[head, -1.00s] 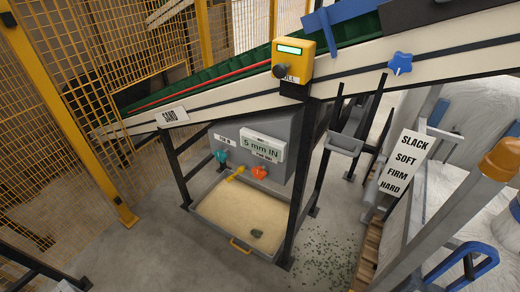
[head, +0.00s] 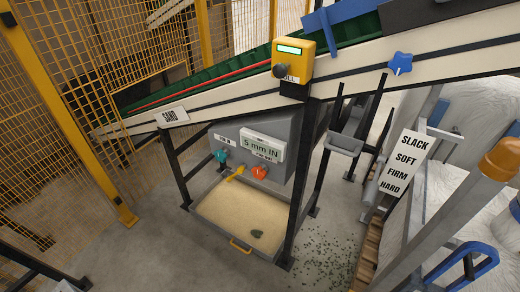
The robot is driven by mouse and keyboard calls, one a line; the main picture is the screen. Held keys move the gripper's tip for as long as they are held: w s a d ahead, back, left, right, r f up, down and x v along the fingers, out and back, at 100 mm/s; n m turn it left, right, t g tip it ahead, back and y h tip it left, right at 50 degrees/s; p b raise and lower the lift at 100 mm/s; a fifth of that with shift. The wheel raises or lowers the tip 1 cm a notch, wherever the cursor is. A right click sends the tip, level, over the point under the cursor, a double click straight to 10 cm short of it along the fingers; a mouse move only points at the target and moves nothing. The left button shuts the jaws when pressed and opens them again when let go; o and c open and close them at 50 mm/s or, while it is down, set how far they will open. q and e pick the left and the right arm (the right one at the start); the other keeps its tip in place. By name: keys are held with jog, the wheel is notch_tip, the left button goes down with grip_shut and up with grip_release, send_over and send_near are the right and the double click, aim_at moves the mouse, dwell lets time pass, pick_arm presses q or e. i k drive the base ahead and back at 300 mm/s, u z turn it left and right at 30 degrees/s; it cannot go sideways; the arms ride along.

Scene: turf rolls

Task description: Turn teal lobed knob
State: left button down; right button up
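The teal lobed knob (head: 221,156) sits on the lower left of the grey box (head: 232,132) under the sloping conveyor. A small label is just above it. An orange knob (head: 259,172) is on the same box to the right, with a yellow lever or pointer (head: 236,173) between the two. A display (head: 261,149) on the box reads "5 mm IN". Neither of my grippers shows in the head view.
A tray of sand (head: 236,245) stands below the box, between dark posts (head: 301,185). Yellow mesh fencing (head: 60,100) is at the left. A blue star knob (head: 400,63) and a yellow control box (head: 293,60) are on the conveyor. Grey floor at the lower left is mostly clear.

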aim_at(220, 155)
jog(key=z, duration=0.55)
jog(key=k, duration=0.65)
jog(key=z, duration=0.7)
jog(key=i, duration=1.2)
jog(key=u, duration=0.8)
